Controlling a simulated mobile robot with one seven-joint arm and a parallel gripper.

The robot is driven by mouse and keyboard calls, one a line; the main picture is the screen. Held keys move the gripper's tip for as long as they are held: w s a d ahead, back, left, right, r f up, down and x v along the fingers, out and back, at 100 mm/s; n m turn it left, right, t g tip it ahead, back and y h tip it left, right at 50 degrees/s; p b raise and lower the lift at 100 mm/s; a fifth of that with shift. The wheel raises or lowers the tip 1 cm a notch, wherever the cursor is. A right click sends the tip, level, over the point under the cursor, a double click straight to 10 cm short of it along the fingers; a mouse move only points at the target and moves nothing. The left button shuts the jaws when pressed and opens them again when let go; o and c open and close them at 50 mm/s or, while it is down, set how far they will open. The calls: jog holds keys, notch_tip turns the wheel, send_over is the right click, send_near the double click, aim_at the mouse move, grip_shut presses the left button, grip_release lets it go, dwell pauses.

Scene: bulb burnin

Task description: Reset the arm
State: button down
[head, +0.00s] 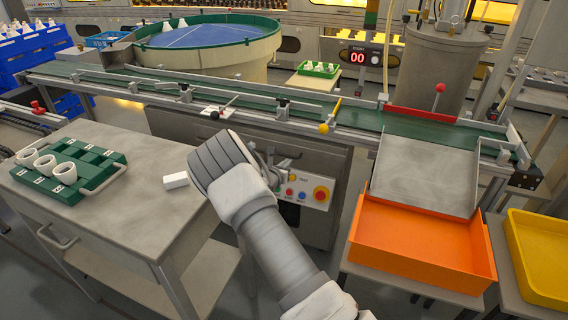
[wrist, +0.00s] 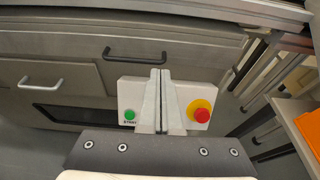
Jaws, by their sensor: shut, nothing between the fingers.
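My gripper (wrist: 161,74) is shut, with its two pale fingers together and nothing between them. In the wrist view the fingers stand in front of the middle of a white control box (wrist: 133,92), hiding that part. A green START button (wrist: 129,115) shows left of the fingers and a red button on a yellow ring (wrist: 201,114) shows to the right. I cannot tell whether the fingertips touch the box. In the head view my arm reaches up from the bottom, with the control box (head: 304,203) just right of the hand.
A grey table (head: 130,190) at left bears a green tray (head: 50,199) with white round pieces and a small white block (head: 176,180). Behind runs a green conveyor (head: 420,127) with rails. An orange bin (head: 422,245) and a yellow tray (head: 540,250) stand at right.

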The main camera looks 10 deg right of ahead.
jog(key=s+d+r+m+g+h, duration=0.1)
jog(key=s+d+r+m+g, duration=0.3)
jog(key=s+r+m, duration=0.6)
jog(key=s+d+r+m+g, duration=0.35)
jog(key=s+r+m, duration=0.45)
jog(key=s+r, duration=0.3)
jog(key=s+a+r+m+y, duration=0.2)
jog(key=s+a+m+y, duration=0.15)
jog(key=s, duration=0.55)
jog(key=s+a+r+m+t+y, duration=0.1)
jog(key=s+a+r+m+y, duration=0.1)
jog(key=s+a+m, duration=0.45)
jog(key=s+a+r+m+y, duration=0.1)
jog(key=s+a+r+y, duration=0.15)
jog(key=s, duration=0.85)
notch_tip(320, 180, up, 22)
jog(key=y+p, duration=0.1)
jog(key=p, duration=2.1)
jog(key=shift+s+a, duration=0.15)
jog(key=shift+a, duration=0.05)
jog(key=shift+d, duration=0.1)
